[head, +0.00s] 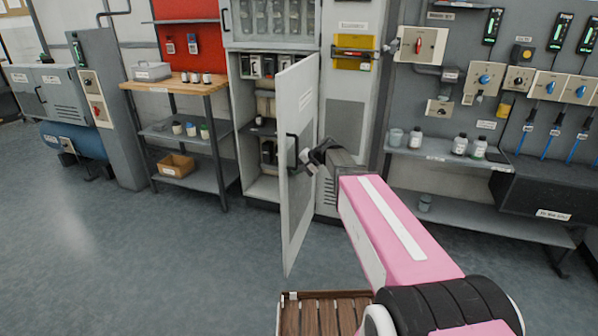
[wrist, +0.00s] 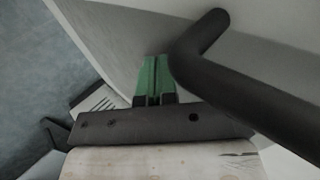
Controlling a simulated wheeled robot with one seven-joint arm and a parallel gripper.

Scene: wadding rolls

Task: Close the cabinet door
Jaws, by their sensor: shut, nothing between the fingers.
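The cabinet door (head: 298,215) is a tall pale grey panel that stands swung open, its free edge towards me and its far edge at the right of the cabinet opening. A dark bar handle (head: 290,152) is near its free edge. My gripper (head: 306,158) is at the door's right-hand face, close to the handle. In the wrist view, the green fingertips (wrist: 154,68) are together and empty, pointing at the pale door surface (wrist: 115,30). The dark handle (wrist: 245,95) passes just right of them. I cannot tell whether the fingers touch the door or handle.
The open cabinet (head: 262,190) shows shelves with dark items. A wooden-topped shelf unit (head: 180,86) stands to its left, and a grey shelf (head: 440,160) with bottles to the right. A slatted wooden surface (head: 318,315) is at the bottom. The floor left of the door is clear.

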